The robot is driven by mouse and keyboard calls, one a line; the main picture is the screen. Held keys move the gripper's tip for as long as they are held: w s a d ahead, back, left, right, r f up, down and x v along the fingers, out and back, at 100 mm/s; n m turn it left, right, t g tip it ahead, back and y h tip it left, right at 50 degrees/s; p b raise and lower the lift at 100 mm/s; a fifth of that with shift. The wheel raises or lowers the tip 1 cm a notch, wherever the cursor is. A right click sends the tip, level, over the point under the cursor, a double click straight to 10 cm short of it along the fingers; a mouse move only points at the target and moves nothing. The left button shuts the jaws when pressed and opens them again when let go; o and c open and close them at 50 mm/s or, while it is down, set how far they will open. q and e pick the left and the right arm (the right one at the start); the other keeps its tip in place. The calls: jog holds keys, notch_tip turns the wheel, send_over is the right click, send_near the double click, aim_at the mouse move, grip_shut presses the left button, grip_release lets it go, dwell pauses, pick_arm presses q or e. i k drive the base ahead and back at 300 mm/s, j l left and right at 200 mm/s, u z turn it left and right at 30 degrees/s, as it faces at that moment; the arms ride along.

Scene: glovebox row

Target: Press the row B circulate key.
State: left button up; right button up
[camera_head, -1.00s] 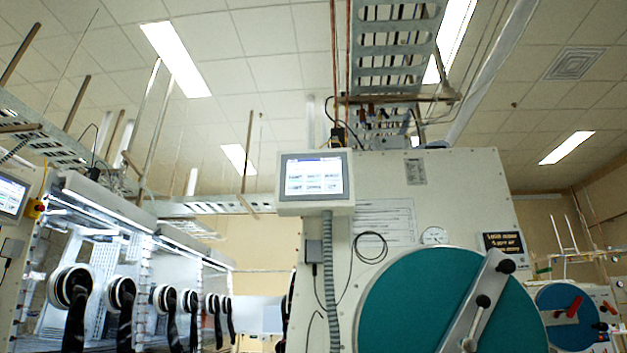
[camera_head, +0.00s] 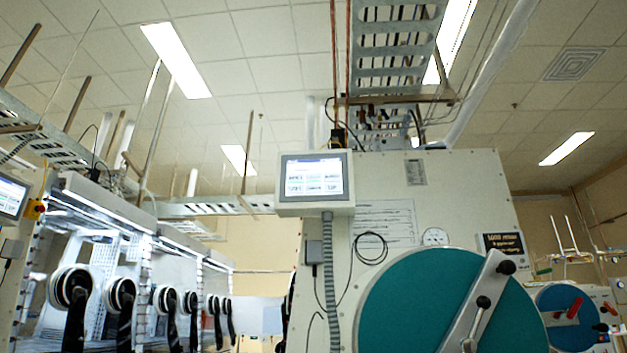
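A touch panel (camera_head: 314,182) with a lit screen is mounted on the end wall of the glovebox in the middle of the view. Its screen shows two rows of small keys under a dark header bar; their labels are too small to read with certainty. A second lit panel (camera_head: 10,196) is cut off at the left edge. I cannot tell which panel belongs to row B. Neither of my grippers shows in the view.
A large teal round door (camera_head: 420,310) with a lever arm (camera_head: 482,300) sits below and right of the middle panel. A grey hose (camera_head: 333,265) hangs under the panel. Glovebox ports with black gloves (camera_head: 75,310) line the left. A cable tray (camera_head: 395,50) hangs overhead.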

aim_at(310, 178)
jog(key=i+l, duration=0.15)
jog(key=i, duration=0.55)
jog(key=i+l, duration=0.15)
jog(key=i, duration=0.55)
jog(key=i+l, duration=0.15)
jog(key=i, duration=0.5)
jog(key=j+u, duration=0.05)
